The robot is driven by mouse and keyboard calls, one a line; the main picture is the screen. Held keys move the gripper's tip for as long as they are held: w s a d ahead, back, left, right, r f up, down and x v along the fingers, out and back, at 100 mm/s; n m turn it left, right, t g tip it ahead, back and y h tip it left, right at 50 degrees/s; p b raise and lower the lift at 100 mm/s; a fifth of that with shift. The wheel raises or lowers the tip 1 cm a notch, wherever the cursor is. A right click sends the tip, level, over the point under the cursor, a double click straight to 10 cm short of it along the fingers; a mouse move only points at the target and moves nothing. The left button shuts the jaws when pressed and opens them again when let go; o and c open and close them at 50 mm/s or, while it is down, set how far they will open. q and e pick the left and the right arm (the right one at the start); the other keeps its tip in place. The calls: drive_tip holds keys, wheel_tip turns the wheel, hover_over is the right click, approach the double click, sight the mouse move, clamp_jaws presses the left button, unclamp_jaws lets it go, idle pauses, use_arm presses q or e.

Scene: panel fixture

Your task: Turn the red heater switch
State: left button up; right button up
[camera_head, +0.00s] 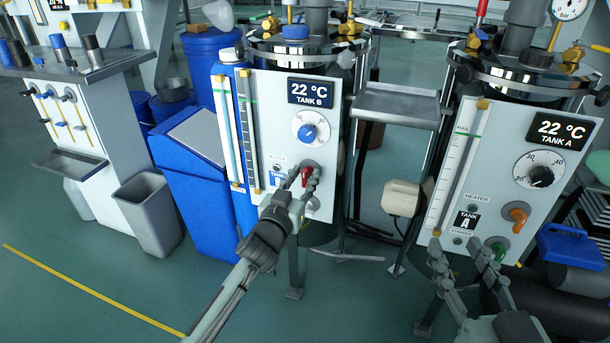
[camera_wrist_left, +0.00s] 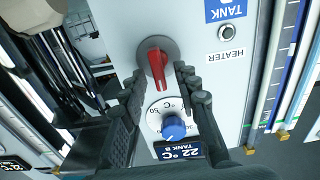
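The red heater switch (camera_head: 307,177) is on the lower white panel of Tank B. It also shows in the left wrist view (camera_wrist_left: 158,68), a red lever on a round grey base. My left gripper (camera_head: 300,181) is in front of it. In the left wrist view its fingers (camera_wrist_left: 157,82) are apart, one on each side of the red lever, with gaps visible; contact is not visible. In the head view the fingers partly cover the switch. My right gripper (camera_head: 467,262) is open and empty in front of Tank A's lower panel.
Tank B's blue dial (camera_head: 308,133) is above the switch, below a 22 °C display (camera_head: 311,93). Tank A has an orange switch (camera_head: 517,216) and a green switch (camera_head: 498,249), close to my right fingers. A metal shelf (camera_head: 397,104) stands between the tanks.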

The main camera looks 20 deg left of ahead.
use_arm(q)
drive_tip(key=shift+w, duration=0.6)
use_arm(e)
drive_tip(key=shift+a+r, duration=0.15)
drive_tip(key=shift+r, duration=0.2)
use_arm(q)
clamp_jaws()
use_arm(e)
drive_tip(key=shift+f, duration=0.1)
